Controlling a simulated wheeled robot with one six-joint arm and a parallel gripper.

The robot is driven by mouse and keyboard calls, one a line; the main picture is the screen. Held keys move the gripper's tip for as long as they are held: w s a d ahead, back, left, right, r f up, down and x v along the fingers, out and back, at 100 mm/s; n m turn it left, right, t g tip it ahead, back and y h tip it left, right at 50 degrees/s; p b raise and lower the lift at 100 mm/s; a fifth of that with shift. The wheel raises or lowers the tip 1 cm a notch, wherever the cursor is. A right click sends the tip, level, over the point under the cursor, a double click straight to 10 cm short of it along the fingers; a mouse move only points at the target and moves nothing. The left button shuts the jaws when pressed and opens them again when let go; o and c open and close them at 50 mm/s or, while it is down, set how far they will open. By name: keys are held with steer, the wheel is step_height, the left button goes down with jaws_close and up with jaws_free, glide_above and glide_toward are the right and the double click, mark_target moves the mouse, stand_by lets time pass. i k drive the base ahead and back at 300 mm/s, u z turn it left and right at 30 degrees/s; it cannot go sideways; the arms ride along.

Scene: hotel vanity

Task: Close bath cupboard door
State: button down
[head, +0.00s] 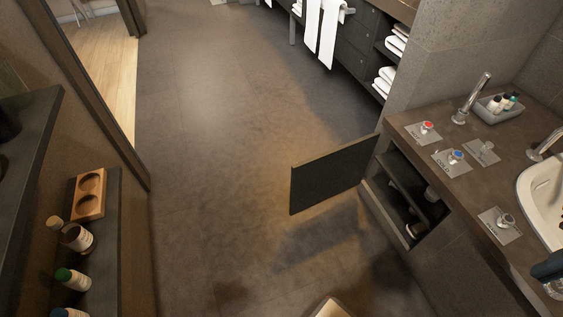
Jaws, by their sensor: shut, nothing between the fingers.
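The bath cupboard door (332,174) is a flat dark panel in the head view. It stands wide open, sticking out to the left over the floor from the far side of the cupboard. The cupboard (372,199) is built in under the vanity counter at the right. Its front is open and shows shelves with a few small items inside that are hard to make out. My gripper cannot be made out in this view, so its place relative to the door is not shown.
The vanity counter (420,150) carries taps, labelled plates, a small tray (502,104) and a white basin (545,190). A wall shelf (112,240) with bottles and a wooden holder (90,194) stands at left. Dark floor (215,150) between is clear.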

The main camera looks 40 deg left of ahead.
mark_target(316, 179)
steer(key=u, duration=0.35)
steer(key=k, duration=0.45)
steer(key=u, duration=1.2)
steer(key=i, duration=1.1)
steer(key=z, duration=0.55)
